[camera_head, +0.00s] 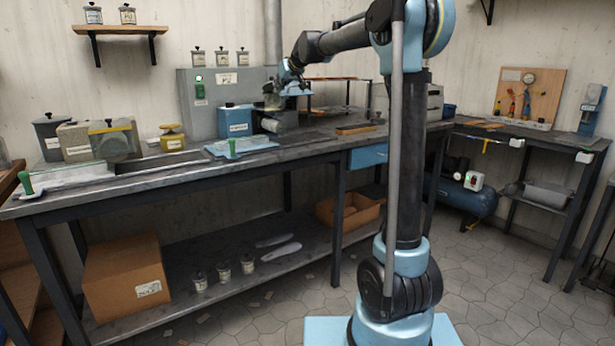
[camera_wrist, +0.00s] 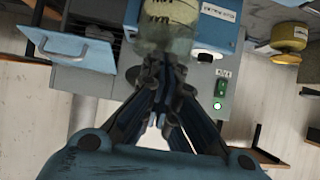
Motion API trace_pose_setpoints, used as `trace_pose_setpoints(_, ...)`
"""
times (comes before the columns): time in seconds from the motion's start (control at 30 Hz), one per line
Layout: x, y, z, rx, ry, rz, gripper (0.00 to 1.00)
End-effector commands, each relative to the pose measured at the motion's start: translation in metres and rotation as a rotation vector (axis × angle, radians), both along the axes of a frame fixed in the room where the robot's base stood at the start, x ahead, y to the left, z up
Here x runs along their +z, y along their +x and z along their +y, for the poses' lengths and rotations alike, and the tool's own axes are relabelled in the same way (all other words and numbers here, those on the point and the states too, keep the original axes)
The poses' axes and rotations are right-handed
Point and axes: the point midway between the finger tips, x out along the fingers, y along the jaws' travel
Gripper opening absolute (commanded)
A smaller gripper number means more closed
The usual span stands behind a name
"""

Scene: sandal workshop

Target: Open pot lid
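My gripper (camera_head: 272,98) is above the back of the long workbench, in front of the grey cabinet. In the wrist view my gripper's dark fingers (camera_wrist: 163,66) come close together at a blurred grey, glassy-looking part. Directly beyond that part is a cream, labelled, round-sided container (camera_wrist: 172,12), which may be the pot. In the head view a pale round shape (camera_head: 269,125) sits just below my gripper. I cannot tell whether the fingers touch or grip the grey part, or whether it is a lid.
A blue labelled box (camera_head: 235,121) stands close left of my gripper. The grey cabinet (camera_head: 200,110) has a green switch (camera_wrist: 222,87). A yellow-topped container (camera_head: 172,137) and a dark lidded pot (camera_head: 52,138) stand further left. The blue-grey plate (camera_head: 240,146) lies in front.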

Motion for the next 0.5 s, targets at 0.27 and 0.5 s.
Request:
trace_pose_setpoints(0.27,0.0012,0.0013,0.0008,0.0,0.0,0.0,0.0)
trace_pose_setpoints(0.5,0.0069,0.0074,0.0048,0.0,0.0,0.0,0.0)
